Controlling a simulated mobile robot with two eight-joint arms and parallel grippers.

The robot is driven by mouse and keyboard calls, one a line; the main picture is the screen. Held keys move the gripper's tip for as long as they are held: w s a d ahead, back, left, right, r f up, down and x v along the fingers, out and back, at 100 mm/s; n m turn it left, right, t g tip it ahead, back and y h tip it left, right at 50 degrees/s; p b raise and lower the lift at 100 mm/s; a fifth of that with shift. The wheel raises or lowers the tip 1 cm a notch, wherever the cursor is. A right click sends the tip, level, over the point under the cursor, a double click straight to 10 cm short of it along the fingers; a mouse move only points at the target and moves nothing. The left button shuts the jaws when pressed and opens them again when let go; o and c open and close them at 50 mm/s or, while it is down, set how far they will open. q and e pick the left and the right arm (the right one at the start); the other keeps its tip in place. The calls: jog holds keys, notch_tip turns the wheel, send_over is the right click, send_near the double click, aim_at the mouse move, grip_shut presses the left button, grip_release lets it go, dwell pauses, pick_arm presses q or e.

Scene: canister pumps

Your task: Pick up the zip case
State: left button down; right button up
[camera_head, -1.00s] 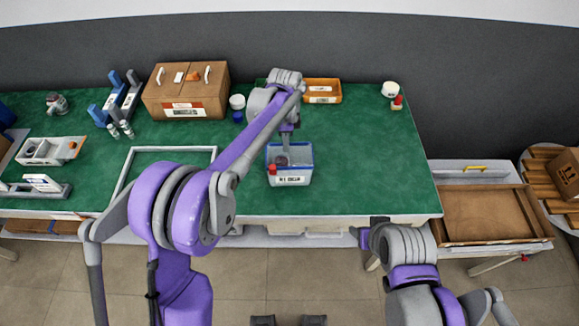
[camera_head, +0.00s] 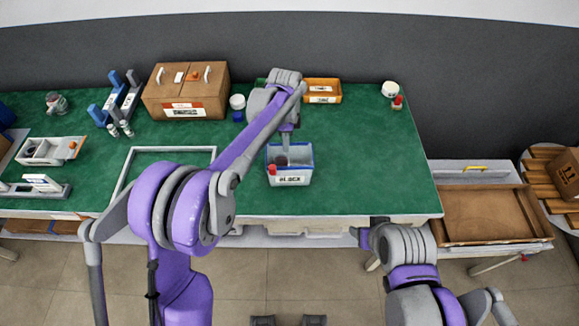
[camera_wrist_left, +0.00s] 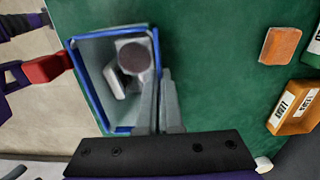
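I cannot pick out a zip case for certain in either view. My left gripper (camera_head: 286,143) reaches down to a blue-rimmed bin (camera_head: 291,180) near the table's front. In the left wrist view, its two grey fingers (camera_wrist_left: 158,78) are close together at the right wall of the bin (camera_wrist_left: 92,35). Whether they pinch that wall is unclear. Inside the bin lies a grey object with a dark round top (camera_wrist_left: 139,58). My right arm (camera_head: 398,245) is in front of the table; its fingers cannot be made out.
An orange bin (camera_head: 323,91), a cardboard box (camera_head: 187,92) and a white-lidded jar (camera_head: 390,89) stand at the back. The green table (camera_head: 375,160) is clear right of the bin.

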pick_arm(q)
jog(key=shift+r, duration=0.15)
dwell(0.4)
notch_tip(320, 180, up, 10)
jog(key=shift+f, duration=0.25)
jog(key=shift+f+b, duration=1.3)
jog(key=shift+f, duration=1.75)
